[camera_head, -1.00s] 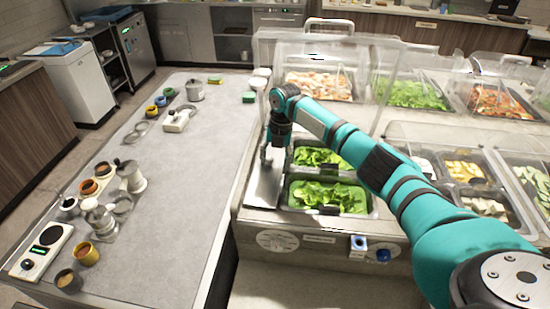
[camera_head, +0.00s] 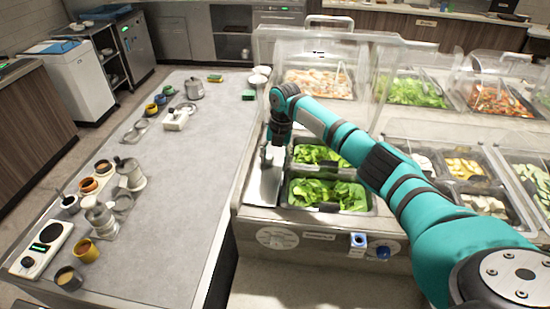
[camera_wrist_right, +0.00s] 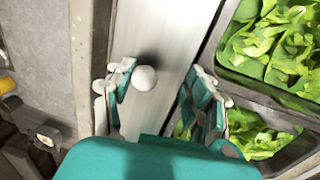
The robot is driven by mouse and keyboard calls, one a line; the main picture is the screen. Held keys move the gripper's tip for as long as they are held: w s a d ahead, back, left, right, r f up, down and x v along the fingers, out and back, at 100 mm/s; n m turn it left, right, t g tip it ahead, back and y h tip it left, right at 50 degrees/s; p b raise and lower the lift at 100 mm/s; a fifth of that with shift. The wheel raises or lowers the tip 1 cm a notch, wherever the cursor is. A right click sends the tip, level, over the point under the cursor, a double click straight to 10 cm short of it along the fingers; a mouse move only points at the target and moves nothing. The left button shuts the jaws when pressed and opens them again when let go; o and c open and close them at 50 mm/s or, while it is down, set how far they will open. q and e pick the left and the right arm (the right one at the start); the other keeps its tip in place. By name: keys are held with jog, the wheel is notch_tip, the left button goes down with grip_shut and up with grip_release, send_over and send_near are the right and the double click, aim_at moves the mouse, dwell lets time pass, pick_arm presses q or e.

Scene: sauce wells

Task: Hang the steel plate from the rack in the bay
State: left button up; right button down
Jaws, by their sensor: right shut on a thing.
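The steel plate (camera_head: 262,188) is a pale, narrow metal sheet at the left edge of the salad counter, beside two bins of greens. In the right wrist view the plate (camera_wrist_right: 160,28) runs lengthwise between my fingers. My right gripper (camera_head: 273,158) reaches down at the plate's far part. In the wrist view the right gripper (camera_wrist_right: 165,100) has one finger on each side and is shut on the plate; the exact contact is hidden. A white round knob (camera_wrist_right: 145,78) shows between the fingers. My left gripper is out of view. I cannot make out the rack or bay.
Near bins of greens (camera_head: 326,193) lie right of the plate. Clear covers (camera_head: 318,62) stand behind. The long grey table (camera_head: 165,200) to the left holds pots, cups and a scale (camera_head: 47,250); its middle is clear. A gap separates table and counter.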

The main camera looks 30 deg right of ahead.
jog(key=shift+s+f, duration=0.25)
jog(key=shift+f, duration=0.2)
jog(key=c, duration=0.8)
grip_release()
jog(key=shift+a, duration=0.1)
jog(key=o, duration=0.4)
jog(key=shift+w+f, duration=0.1)
